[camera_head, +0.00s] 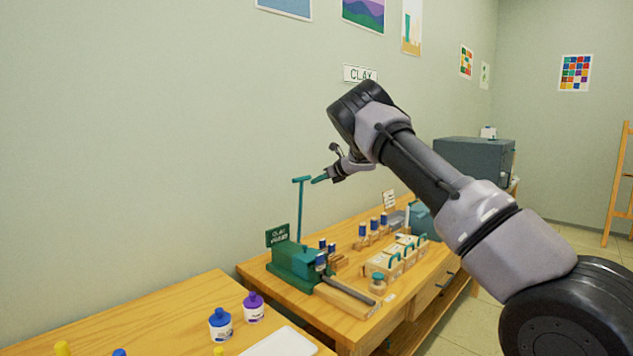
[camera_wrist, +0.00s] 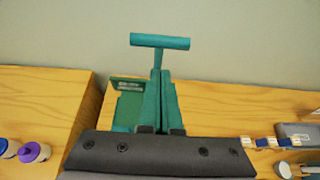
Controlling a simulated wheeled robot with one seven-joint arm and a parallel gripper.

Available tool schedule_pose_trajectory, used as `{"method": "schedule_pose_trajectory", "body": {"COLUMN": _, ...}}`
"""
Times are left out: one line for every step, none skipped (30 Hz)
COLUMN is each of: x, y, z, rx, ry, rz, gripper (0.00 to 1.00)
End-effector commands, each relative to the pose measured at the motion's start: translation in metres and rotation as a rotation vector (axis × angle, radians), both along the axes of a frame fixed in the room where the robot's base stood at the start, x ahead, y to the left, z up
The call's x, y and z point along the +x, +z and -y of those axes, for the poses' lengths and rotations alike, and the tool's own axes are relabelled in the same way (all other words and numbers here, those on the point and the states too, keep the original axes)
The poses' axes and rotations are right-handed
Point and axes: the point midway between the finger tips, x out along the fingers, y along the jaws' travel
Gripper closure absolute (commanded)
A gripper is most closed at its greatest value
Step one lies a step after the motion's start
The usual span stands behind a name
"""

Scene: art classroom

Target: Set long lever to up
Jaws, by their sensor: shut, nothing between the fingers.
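The long lever (camera_head: 299,212) is a thin teal shaft with a T-shaped crossbar, standing upright from the green clay press (camera_head: 297,262). Its crossbar also shows in the wrist view (camera_wrist: 160,41), level and just beyond my fingertips. My gripper (camera_head: 320,179) is beside the top of the lever, on its right in the head view, high above the table. Its teal fingers (camera_wrist: 161,75) are shut with nothing between them and point toward the shaft just under the crossbar. I cannot tell whether they touch it. The fingers and wrist housing hide the lower shaft and most of the press in the wrist view.
The wooden table (camera_head: 254,270) also bears a dark rod on a wooden track (camera_head: 347,293), blue-capped pieces and boxes with teal handles. A nearer table (camera_head: 180,310) holds blue and purple paint jars. The wall stands close behind the lever. Air around the crossbar is clear.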

Motion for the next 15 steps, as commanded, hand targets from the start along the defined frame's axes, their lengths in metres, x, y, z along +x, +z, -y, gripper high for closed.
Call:
{"method": "schedule_pose_trajectory", "body": {"x": -0.003, "y": 0.005, "z": 0.003, "rx": 0.003, "ry": 0.0, "rz": 0.002, "gripper": 1.0}}
{"method": "schedule_pose_trajectory", "body": {"x": -0.006, "y": 0.007, "z": 0.005, "rx": 0.003, "ry": -0.001, "rz": 0.001, "gripper": 1.0}}
{"method": "schedule_pose_trajectory", "body": {"x": -0.009, "y": 0.009, "z": 0.008, "rx": 0.003, "ry": -0.001, "rz": 0.0, "gripper": 1.0}}
{"method": "schedule_pose_trajectory", "body": {"x": -0.011, "y": 0.011, "z": 0.01, "rx": 0.004, "ry": 0.0, "rz": 0.001, "gripper": 1.0}}
{"method": "schedule_pose_trajectory", "body": {"x": -0.013, "y": 0.013, "z": 0.012, "rx": 0.003, "ry": -0.001, "rz": 0.001, "gripper": 1.0}}
{"method": "schedule_pose_trajectory", "body": {"x": -0.016, "y": 0.017, "z": 0.015, "rx": 0.003, "ry": 0.0, "rz": 0.002, "gripper": 1.0}}
{"method": "schedule_pose_trajectory", "body": {"x": -0.018, "y": 0.019, "z": 0.018, "rx": 0.003, "ry": 0.0, "rz": 0.002, "gripper": 1.0}}
{"method": "schedule_pose_trajectory", "body": {"x": -0.021, "y": 0.021, "z": 0.02, "rx": 0.003, "ry": -0.001, "rz": 0.0, "gripper": 1.0}}
{"method": "schedule_pose_trajectory", "body": {"x": -0.024, "y": 0.025, "z": 0.024, "rx": 0.004, "ry": 0.0, "rz": 0.001, "gripper": 1.0}}
{"method": "schedule_pose_trajectory", "body": {"x": -0.027, "y": 0.026, "z": 0.026, "rx": 0.003, "ry": 0.0, "rz": 0.0, "gripper": 1.0}}
{"method": "schedule_pose_trajectory", "body": {"x": -0.03, "y": 0.03, "z": 0.03, "rx": 0.003, "ry": -0.001, "rz": 0.0, "gripper": 1.0}}
{"method": "schedule_pose_trajectory", "body": {"x": -0.033, "y": 0.033, "z": 0.034, "rx": 0.003, "ry": -0.002, "rz": 0.001, "gripper": 1.0}}
{"method": "schedule_pose_trajectory", "body": {"x": -0.036, "y": 0.035, "z": 0.036, "rx": 0.003, "ry": -0.002, "rz": 0.001, "gripper": 1.0}}
{"method": "schedule_pose_trajectory", "body": {"x": -0.039, "y": 0.039, "z": 0.039, "rx": 0.003, "ry": -0.002, "rz": 0.001, "gripper": 1.0}}
{"method": "schedule_pose_trajectory", "body": {"x": -0.042, "y": 0.041, "z": 0.043, "rx": 0.003, "ry": -0.002, "rz": 0.0, "gripper": 1.0}}
